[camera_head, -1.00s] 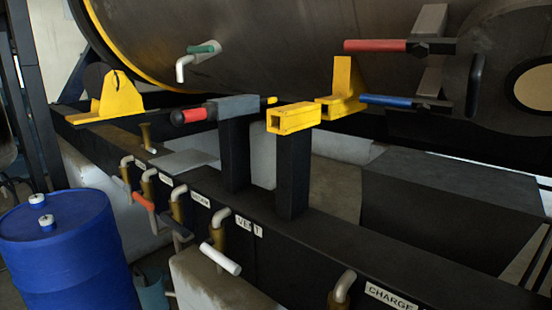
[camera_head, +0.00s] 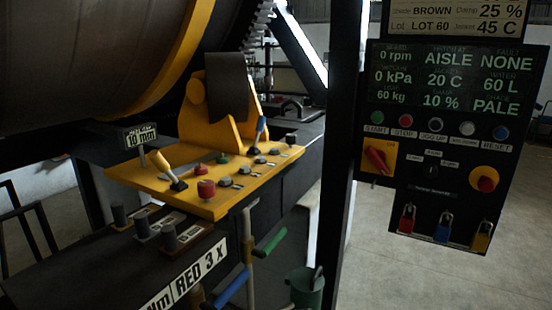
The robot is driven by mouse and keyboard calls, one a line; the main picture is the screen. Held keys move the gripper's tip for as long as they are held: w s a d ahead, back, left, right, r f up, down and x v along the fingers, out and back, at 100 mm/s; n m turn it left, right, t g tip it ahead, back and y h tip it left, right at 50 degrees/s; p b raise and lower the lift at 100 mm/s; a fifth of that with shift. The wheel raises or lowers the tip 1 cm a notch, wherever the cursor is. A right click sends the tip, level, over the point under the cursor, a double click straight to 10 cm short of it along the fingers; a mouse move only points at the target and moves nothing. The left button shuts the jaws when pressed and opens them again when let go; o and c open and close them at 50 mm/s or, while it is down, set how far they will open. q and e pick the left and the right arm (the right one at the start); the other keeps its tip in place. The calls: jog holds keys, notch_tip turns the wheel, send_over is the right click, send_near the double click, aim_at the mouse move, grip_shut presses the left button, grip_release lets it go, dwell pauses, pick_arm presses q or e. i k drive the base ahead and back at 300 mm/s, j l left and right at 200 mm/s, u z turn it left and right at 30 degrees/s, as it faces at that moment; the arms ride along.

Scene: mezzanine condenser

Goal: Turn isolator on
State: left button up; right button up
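A dark control panel (camera_head: 433,215) hangs at the right of the head view. On its left side is a red rotary handle (camera_head: 377,160) on a yellow plate (camera_head: 391,151), which looks like the isolator. The handle is tilted, running from upper left to lower right. Its position marking is too small to read. The panel's display (camera_head: 450,80) is lit and shows "0 rpm", "0 kPa", "AISLE", "NONE" and "PALE". Neither of my grippers is in view.
A row of buttons (camera_head: 436,127) sits above the handle, with a red knob (camera_head: 485,180) on yellow at right. Padlocks (camera_head: 442,228) hang below. A dark post (camera_head: 341,150) stands left of the panel. A yellow control shelf (camera_head: 200,195) and large drum (camera_head: 80,60) are at left.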

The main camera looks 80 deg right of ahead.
aim_at(378, 158)
jog(key=z, duration=3.4)
